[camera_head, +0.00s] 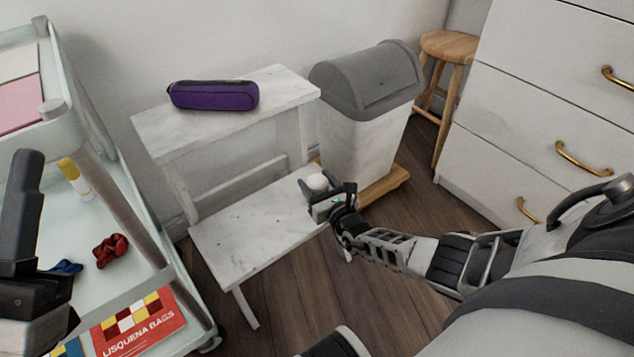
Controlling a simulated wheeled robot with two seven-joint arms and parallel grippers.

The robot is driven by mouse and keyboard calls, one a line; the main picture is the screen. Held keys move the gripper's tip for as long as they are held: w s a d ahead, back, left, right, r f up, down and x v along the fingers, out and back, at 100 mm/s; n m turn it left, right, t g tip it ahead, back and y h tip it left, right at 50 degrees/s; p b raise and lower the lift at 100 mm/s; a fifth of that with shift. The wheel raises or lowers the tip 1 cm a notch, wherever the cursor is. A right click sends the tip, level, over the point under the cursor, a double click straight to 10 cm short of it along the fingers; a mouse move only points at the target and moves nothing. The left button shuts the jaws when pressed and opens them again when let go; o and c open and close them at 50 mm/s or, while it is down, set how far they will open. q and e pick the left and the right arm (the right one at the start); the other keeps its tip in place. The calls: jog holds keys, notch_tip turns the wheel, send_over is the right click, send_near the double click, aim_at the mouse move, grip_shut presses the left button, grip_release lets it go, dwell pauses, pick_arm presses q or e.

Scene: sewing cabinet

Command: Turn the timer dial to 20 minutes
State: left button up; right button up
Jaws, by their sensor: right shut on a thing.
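My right gripper (331,203) reaches in from the right, over the right end of the white bench's lower step. It is shut on a small grey thing with a round white knob, which looks like the timer (317,183). The dial's markings are too small to read, and the gripper hides part of the timer. Dark parts of my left gripper (22,215) stand at the left edge, in front of the cart. Its fingertips cannot be made out clearly.
A purple pouch (214,95) lies on the bench's upper step (285,84). A grey-lidded bin (360,135) stands right of the bench, near a wooden stool (449,47) and white drawers (545,90). A pale cart (127,205) with small items fills the left.

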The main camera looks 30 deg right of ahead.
jog(key=shift+m+g+h, duration=0.55)
jog(key=shift+m+h, duration=0.65)
jog(key=shift+h, duration=0.6)
jog(key=shift+m+g+h, duration=0.55)
jog(key=shift+m+h, duration=0.65)
jog(key=shift+h, duration=0.6)
jog(key=o, duration=1)
